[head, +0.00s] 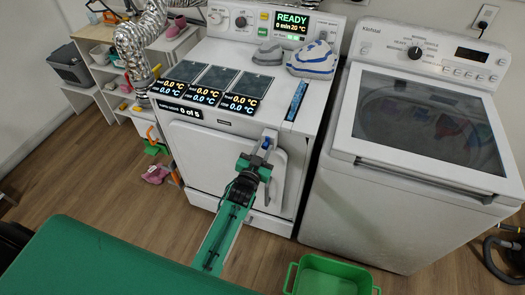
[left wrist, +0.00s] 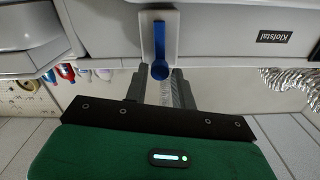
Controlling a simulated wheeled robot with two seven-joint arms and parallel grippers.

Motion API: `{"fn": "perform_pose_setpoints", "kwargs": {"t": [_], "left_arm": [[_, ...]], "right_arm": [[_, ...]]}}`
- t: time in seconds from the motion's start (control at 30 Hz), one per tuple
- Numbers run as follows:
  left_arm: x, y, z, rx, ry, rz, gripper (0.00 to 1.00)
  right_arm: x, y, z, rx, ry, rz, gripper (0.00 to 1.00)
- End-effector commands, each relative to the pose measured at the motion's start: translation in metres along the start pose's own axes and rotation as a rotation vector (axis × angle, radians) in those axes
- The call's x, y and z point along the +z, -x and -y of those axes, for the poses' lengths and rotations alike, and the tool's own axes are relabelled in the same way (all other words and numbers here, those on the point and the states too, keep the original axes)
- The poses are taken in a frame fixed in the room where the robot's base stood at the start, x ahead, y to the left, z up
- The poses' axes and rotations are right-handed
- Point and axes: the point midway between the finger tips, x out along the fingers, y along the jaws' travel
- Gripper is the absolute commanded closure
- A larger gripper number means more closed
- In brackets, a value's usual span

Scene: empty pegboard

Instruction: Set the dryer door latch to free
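The white dryer (head: 215,130) stands in the middle of the head view, its front door (head: 205,150) closed or nearly so. The latch has a white plate (head: 271,134) near the door's upper right corner and a small blue lever (head: 266,143). In the left wrist view the blue lever (left wrist: 160,45) lies lengthwise on its pale plate, rounded end toward me. My left gripper (head: 262,160) is just below the latch. Its fingers (left wrist: 159,80) are apart, with the lever's rounded end at or between the tips; contact is unclear. My right gripper is not in view.
A white washer (head: 335,195) stands close on the right. A green basket (head: 325,275) is on the floor below. Grey-white shoes (head: 313,60) and display panels (head: 210,85) are on the dryer top. A shelf (head: 95,60) and silver duct (head: 135,45) stand left.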

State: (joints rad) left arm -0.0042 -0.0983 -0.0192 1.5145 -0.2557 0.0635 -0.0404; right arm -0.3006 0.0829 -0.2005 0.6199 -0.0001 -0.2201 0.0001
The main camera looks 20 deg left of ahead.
Motion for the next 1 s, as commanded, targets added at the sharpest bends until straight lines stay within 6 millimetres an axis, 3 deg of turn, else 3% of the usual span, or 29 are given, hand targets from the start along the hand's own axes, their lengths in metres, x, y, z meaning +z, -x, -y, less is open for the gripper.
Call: {"fn": "perform_pose_setpoints", "kwargs": {"t": [0.07, 0.47, 1.0], "left_arm": [[-0.001, 0.000, 0.000, 0.000, 0.000, 0.000, 0.59], [0.002, 0.007, 0.000, 0.000, 0.000, 0.003, 0.59], [0.004, 0.101, -0.001, 0.001, 0.001, 0.004, 0.59]], "right_arm": [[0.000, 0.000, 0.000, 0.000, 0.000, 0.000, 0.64], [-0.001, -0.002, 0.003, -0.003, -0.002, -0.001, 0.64], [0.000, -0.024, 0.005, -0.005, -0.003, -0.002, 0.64]]}}
